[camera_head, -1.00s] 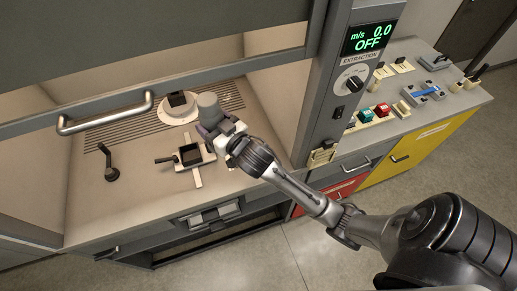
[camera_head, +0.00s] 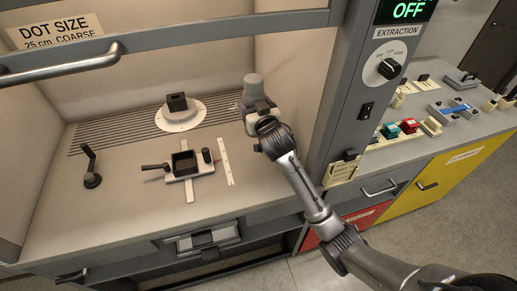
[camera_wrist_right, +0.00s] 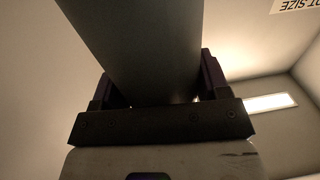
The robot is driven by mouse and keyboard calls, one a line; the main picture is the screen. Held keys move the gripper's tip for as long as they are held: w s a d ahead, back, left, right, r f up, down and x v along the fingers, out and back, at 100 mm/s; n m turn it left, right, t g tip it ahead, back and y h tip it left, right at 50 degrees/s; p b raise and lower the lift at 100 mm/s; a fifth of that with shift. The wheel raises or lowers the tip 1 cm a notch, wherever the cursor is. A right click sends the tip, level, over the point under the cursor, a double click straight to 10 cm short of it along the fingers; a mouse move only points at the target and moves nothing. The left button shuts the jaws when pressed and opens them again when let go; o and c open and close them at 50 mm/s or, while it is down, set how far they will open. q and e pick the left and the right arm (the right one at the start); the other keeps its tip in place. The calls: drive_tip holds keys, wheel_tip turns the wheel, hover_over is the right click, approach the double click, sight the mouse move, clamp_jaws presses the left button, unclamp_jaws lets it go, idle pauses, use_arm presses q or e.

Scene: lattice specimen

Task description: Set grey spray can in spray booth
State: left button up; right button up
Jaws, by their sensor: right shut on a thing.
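The grey spray can (camera_head: 253,87) is upright in my right gripper (camera_head: 257,105), at the right side of the spray booth (camera_head: 120,205). In the right wrist view the can (camera_wrist_right: 130,45) fills the space between the two fingers (camera_wrist_right: 155,88), which are shut on it. Whether the can's base touches the booth floor is hidden by the gripper. My left gripper is not in view.
A round white turntable (camera_head: 181,116) with a black block (camera_head: 177,102) stands at the back on the slotted grille. A black tray fixture (camera_head: 185,163), a white ruler strip (camera_head: 226,162) and a black lever (camera_head: 91,168) are on the booth floor. The extraction panel (camera_head: 390,62) reads OFF.

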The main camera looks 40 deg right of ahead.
wheel_tip(320, 180, down, 5)
drive_tip(key=shift+b, duration=0.5)
wheel_tip(320, 180, down, 5)
drive_tip(key=shift+r+b, duration=0.15)
drive_tip(key=shift+b, duration=0.5)
drive_tip(key=shift+f, duration=0.5)
drive_tip(key=shift+f, duration=0.1)
